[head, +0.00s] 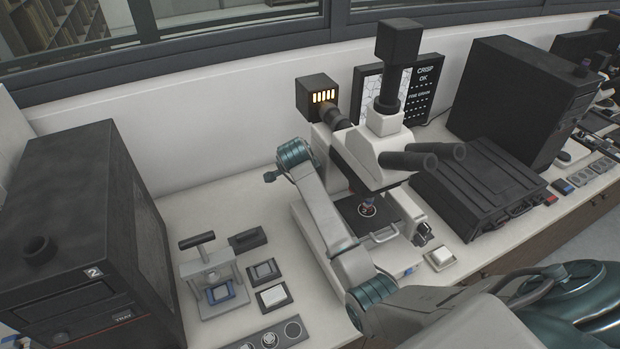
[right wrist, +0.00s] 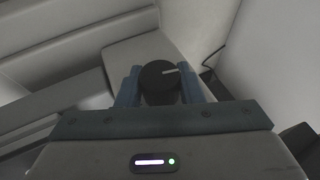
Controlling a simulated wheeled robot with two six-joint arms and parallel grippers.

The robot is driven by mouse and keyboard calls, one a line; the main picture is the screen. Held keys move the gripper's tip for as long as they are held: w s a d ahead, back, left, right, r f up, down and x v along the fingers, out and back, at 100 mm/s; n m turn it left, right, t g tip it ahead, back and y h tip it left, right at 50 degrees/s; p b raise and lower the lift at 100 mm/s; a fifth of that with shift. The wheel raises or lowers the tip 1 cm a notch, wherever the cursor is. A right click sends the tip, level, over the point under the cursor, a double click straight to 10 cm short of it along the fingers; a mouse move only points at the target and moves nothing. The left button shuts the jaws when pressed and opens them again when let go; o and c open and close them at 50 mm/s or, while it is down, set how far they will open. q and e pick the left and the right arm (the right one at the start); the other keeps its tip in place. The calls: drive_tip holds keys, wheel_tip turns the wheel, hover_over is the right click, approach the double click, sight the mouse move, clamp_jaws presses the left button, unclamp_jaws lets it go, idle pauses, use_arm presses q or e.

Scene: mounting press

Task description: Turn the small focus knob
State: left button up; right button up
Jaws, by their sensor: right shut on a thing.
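The small focus knob (right wrist: 158,82) is black and round with a white pointer line, in the right wrist view. The pointer lies nearly level, toward the right of the picture. My right gripper (right wrist: 159,86) has its two blue fingers on either side of the knob, shut on it. The microscope (head: 375,150) stands on the bench in the head view, pale with black eyepieces. My right arm reaches across its left side there and hides the gripped knob and the fingers. My left gripper is in neither view.
A screen (head: 422,90) behind the microscope reads "CRISP OK". A large black press-like box (head: 70,200) stands at left, with a small hand press (head: 208,275) beside it. A black case (head: 480,185) and a black tower (head: 525,95) stand at right.

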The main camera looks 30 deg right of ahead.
drive_tip(key=shift+g, duration=1)
drive_tip(key=shift+n, duration=0.3)
drive_tip(key=o, duration=1)
drive_tip(key=shift+c, duration=0.2)
drive_tip(key=b+v, duration=0.1)
drive_tip(key=v, duration=0.9)
drive_tip(key=shift+r+b, duration=0.4)
